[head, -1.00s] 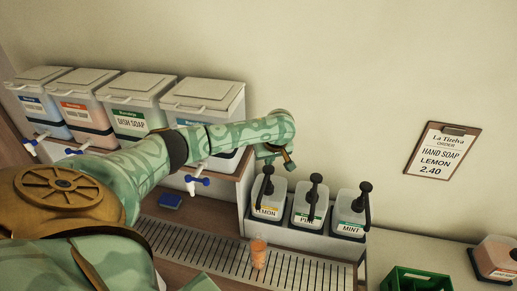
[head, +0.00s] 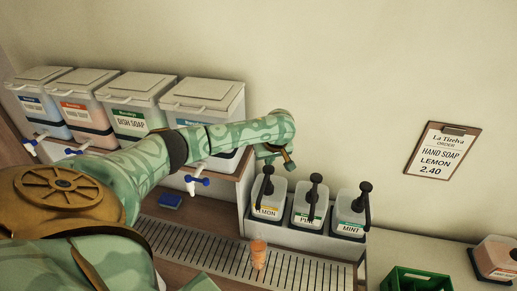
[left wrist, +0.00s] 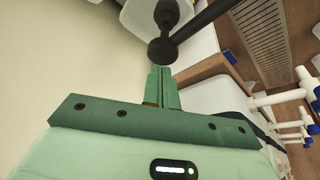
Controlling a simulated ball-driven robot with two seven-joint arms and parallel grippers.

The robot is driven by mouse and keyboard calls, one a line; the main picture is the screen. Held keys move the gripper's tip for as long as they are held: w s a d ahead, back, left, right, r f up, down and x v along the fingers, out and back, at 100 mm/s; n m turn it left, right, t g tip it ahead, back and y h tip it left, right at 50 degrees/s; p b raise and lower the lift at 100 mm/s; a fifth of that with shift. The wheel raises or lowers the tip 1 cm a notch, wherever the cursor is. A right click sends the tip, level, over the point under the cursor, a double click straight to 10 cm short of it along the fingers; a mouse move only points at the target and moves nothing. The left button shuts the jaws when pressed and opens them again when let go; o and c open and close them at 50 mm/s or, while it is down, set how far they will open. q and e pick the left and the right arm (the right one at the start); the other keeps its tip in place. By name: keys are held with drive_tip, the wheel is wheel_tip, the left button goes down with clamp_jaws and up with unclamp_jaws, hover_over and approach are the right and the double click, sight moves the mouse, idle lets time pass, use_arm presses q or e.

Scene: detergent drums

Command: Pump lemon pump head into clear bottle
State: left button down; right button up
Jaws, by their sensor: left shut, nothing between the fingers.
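The lemon pump head (head: 267,180) is black and stands upright on the white container labelled LEMON (head: 268,205). In the left wrist view, a black pump knob and its spout arm (left wrist: 162,50) show just beyond my fingertips. My left gripper (head: 289,164) points down beside the top of the lemon pump in the head view. Its fingers are shut together and empty (left wrist: 164,82); I cannot tell whether they touch the pump. A small orange-tinted see-through vessel (head: 258,254), perhaps the clear bottle, stands on the drip grate below the lemon container. My right gripper is not in view.
Pumps marked PINE (head: 308,213) and MINT (head: 352,222) stand to the right. Several tapped drums (head: 135,100) line the left. The slotted drip grate (head: 205,250) runs in front. A green crate (head: 415,280) is at lower right. A wall sign (head: 442,150) reads HAND SOAP LEMON 2.40.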

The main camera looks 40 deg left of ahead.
sight(269, 170)
use_arm(q)
drive_tip(key=shift+f, duration=0.1)
idle(0.4)
drive_tip(key=shift+f+b, duration=0.8)
drive_tip(key=shift+f, duration=1.8)
wheel_tip(269, 170, up, 6)
drive_tip(key=p, duration=0.7)
drive_tip(key=shift+f+p, duration=0.2)
drive_tip(key=shift+p, duration=0.1)
drive_tip(key=shift+f, duration=0.1)
drive_tip(key=shift+f, duration=0.1)
